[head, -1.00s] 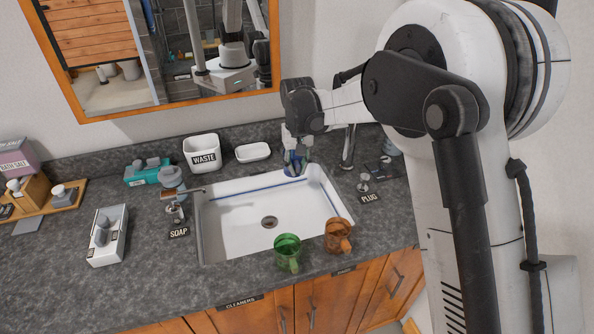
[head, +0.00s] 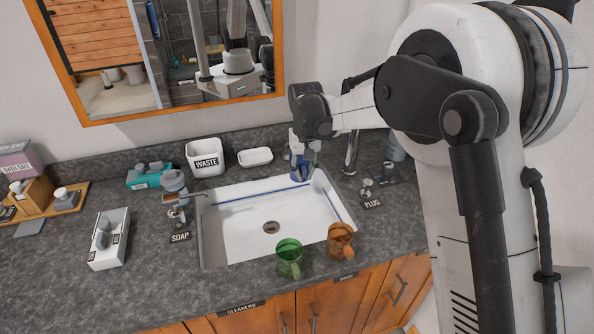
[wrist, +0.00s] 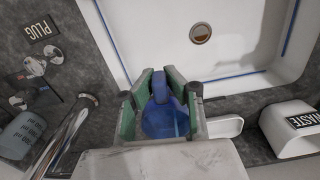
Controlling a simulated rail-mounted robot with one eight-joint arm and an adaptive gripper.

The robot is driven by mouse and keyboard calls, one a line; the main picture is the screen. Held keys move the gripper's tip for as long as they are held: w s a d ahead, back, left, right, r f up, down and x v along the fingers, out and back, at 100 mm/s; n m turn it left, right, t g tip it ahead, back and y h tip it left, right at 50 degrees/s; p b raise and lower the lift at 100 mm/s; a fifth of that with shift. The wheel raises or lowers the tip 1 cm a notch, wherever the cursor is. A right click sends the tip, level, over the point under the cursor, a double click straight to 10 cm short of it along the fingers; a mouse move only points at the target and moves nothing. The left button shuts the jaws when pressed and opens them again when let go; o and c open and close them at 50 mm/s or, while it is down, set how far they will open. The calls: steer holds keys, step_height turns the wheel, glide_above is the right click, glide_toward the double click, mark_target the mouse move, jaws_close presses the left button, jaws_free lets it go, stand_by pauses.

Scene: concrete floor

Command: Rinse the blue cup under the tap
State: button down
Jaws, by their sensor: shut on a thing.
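The blue cup (head: 299,174) is over the back right part of the white sink (head: 235,233), partly hidden by my gripper. My gripper (head: 304,162) is shut on it. In the wrist view the cup (wrist: 163,122) sits between the green-padded fingers (wrist: 161,95), its handle pointing toward the sink. The metal tap (head: 351,152) stands just right of the cup at the sink's back right corner. It also shows in the wrist view (wrist: 68,128), apart from the cup. I see no water running.
A green mug (head: 289,259) and an orange mug (head: 340,241) stand at the sink's front edge. A plug control (head: 367,188) is right of the sink. A waste bin (head: 205,158) and white dish (head: 256,157) stand behind it. A soap dispenser (head: 177,212) is left. The basin is empty.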

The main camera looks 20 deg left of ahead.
steer(key=shift+a, duration=0.2)
steer(key=shift+s+a, duration=0.15)
steer(key=shift+a, duration=0.25)
steer(key=shift+d, duration=0.15)
stand_by(0.3)
steer(key=shift+d+b, duration=0.45)
steer(key=s+d+b, duration=0.1)
steer(key=s, duration=0.6)
steer(key=shift+s+d+b, duration=0.25)
steer(key=shift+s+b, duration=0.05)
stand_by(0.5)
stand_by(1.2)
